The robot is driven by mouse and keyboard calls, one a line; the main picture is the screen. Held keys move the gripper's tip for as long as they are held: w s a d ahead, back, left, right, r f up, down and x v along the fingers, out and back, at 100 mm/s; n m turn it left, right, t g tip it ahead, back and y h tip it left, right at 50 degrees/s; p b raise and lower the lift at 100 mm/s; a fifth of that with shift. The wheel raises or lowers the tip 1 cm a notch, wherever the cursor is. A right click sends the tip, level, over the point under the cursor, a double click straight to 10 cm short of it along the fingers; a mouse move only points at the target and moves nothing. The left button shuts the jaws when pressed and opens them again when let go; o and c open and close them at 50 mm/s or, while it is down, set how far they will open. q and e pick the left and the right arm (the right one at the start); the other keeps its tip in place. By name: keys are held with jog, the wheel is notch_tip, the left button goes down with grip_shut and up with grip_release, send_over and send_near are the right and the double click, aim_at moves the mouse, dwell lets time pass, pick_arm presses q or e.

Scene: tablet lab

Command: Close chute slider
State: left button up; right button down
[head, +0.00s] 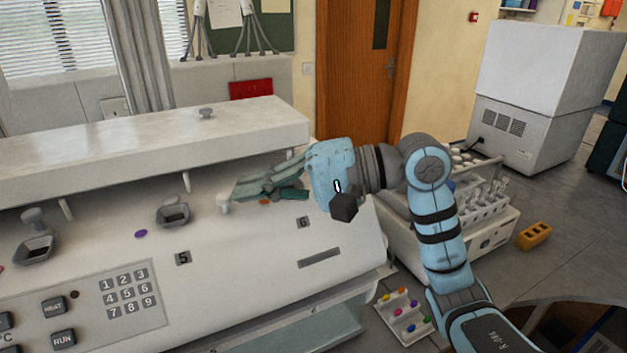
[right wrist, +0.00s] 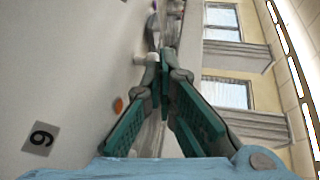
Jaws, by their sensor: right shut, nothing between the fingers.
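The machine (head: 150,270) has a sloped white front panel with grey chute funnels, one near the number 5 (head: 172,215) and one further left (head: 35,248). A small white knob (head: 223,203), perhaps the chute slider's, stands out of the panel right of the nearer funnel. My right gripper (head: 236,193) reaches in from the right along the panel, fingers together and empty, tips right beside the knob. The right wrist view shows the knob (right wrist: 145,59) close to the fingertips (right wrist: 160,62); I cannot tell if they touch. My left gripper is not in view.
An orange dot (right wrist: 118,105) and the number 6 plate (right wrist: 41,138) lie beside the fingers. The machine's raised top ledge (head: 150,150) overhangs behind my gripper. A keypad (head: 125,287) is lower left. A rack of vials (head: 484,203) stands right, behind my arm.

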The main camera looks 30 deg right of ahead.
jog(key=b+v, duration=0.5)
jog(key=v, duration=0.8)
jog(key=shift+f, duration=0.1)
